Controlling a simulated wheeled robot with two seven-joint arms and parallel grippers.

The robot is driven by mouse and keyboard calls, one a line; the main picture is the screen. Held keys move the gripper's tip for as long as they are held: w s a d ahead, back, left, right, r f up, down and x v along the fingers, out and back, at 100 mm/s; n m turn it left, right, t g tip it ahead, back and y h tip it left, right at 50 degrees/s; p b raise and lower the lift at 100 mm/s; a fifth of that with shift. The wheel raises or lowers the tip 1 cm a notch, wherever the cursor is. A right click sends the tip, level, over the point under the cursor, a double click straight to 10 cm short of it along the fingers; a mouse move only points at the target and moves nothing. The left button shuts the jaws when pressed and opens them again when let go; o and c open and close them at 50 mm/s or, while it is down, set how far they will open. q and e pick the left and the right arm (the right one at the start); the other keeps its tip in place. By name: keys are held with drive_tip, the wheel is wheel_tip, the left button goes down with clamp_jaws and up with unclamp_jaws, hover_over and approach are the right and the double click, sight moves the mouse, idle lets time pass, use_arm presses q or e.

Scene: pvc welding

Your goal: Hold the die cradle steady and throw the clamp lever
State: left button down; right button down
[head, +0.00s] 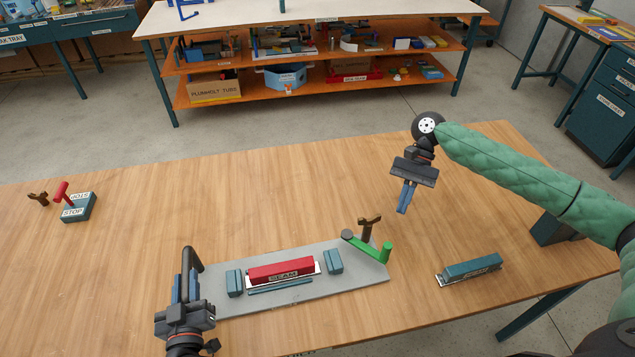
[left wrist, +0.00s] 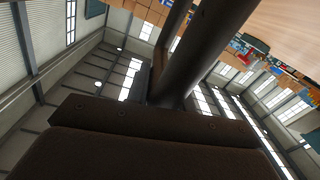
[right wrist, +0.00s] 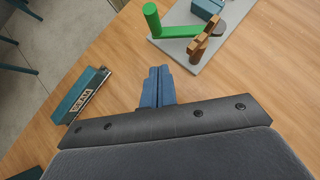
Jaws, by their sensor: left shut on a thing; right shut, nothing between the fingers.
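The die cradle is a grey plate (head: 350,275) with a red block labelled SEAM (head: 282,270) between small teal blocks. A dark bent handle (head: 197,262) rises at its left end. My left gripper (head: 185,287) is shut on this handle; a dark bar (left wrist: 185,50) also crosses the left wrist view. The green clamp lever (head: 370,249) lies low over the plate's right end, beside a brown forked post (head: 369,227). Lever (right wrist: 175,32) and post (right wrist: 206,42) show in the right wrist view. My right gripper (head: 405,200) is shut and empty, above and behind the lever, not touching it.
A teal block on a light base (head: 470,270) lies right of the cradle; it also shows in the right wrist view (right wrist: 80,97). A teal STOP box with a red lever (head: 79,206) and another brown fork (head: 38,198) stand far left. The table's middle is clear.

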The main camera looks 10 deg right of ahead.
drive_tip(key=s+a+f, duration=0.4)
drive_tip(key=s, duration=0.2)
drive_tip(key=shift+s+a, duration=0.15)
drive_tip(key=shift+a, duration=0.25)
drive_tip(key=shift+s, duration=0.1)
